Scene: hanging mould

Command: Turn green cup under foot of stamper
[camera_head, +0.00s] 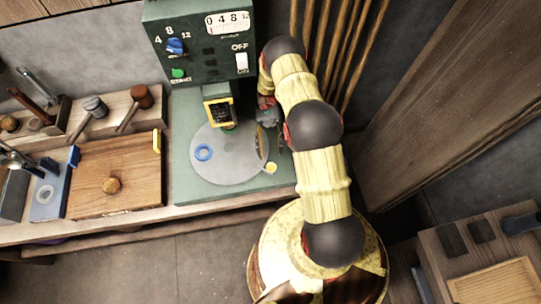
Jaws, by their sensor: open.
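The stamper is a dark green machine with a yellow-edged black head (219,112) above a round grey turntable (225,170). A small bit of green (228,127) shows at the lower edge of the head; it looks like the green cup, mostly hidden by the head. A blue ring-shaped cup (203,152) sits on the turntable's left part. A small yellow piece (271,167) is at its right front edge. My gripper (270,138) is open at the right rim of the turntable, right of the head. Its fingers are small and partly hidden; contact with the rim cannot be told.
The machine's panel (205,50) has a blue knob, green button and white switch. Left on the bench are a wooden board (117,175) with a knob and a rack of hammers (105,110). Wooden rods (335,45) stand behind my arm. A wooden tray (490,285) is at lower right.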

